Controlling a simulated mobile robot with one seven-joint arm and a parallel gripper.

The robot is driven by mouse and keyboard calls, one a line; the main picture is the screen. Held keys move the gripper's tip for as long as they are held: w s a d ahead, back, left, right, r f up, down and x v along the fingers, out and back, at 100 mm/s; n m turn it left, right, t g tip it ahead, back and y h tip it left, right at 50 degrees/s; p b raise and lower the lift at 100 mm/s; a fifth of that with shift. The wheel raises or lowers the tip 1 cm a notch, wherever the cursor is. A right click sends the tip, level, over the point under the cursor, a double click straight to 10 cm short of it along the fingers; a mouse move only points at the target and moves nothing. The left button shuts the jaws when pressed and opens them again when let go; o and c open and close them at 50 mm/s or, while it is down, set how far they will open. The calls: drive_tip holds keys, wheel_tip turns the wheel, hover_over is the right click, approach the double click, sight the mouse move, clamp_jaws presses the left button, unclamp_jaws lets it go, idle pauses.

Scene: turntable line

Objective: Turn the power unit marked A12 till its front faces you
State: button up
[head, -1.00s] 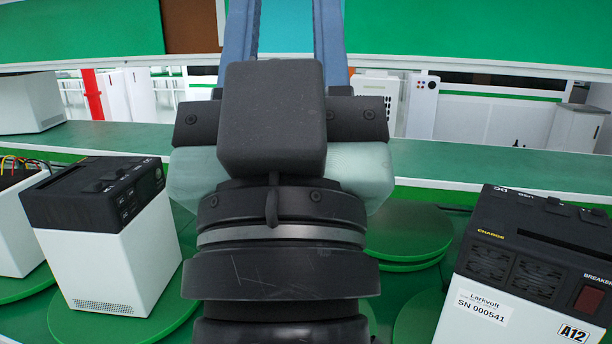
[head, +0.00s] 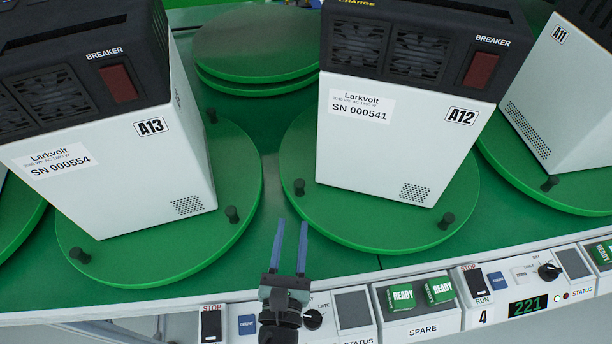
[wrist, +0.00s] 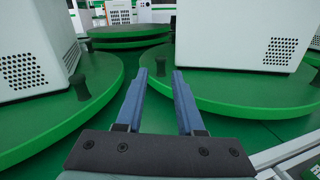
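The power unit marked A12 (head: 398,140) is a white box with a black top, standing on a round green turntable (head: 400,235). The side toward me bears a Larkvolt SN 000541 label, the A12 tag and a small vent grid. The turntable carries a black peg (head: 299,187) at its left and another (head: 446,220) at its front right. My gripper (head: 292,222) is open and empty at the turntable's front-left rim, its blue fingers pointing toward the left peg. In the wrist view, that peg (wrist: 160,66) shows just beyond the fingertips (wrist: 160,74).
Unit A13 (head: 140,180) stands on its own turntable (head: 245,190) close on the left, with pegs. Unit A11 (head: 560,100) is on the right. An empty turntable (head: 255,40) lies behind. A control panel (head: 420,320) with buttons and a 221 display runs along the front edge.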

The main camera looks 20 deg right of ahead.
sight(299, 190)
drive_tip(key=shift+s+f+n, duration=0.35)
drive_tip(key=shift+f+n, duration=0.25)
drive_tip(key=shift+f, duration=0.25)
drive_tip(key=shift+w+d+f, duration=0.1)
drive_tip(key=x, duration=1.2)
drive_tip(key=shift+w+b, duration=0.3)
drive_tip(key=shift+b, duration=0.1)
clamp_jaws()
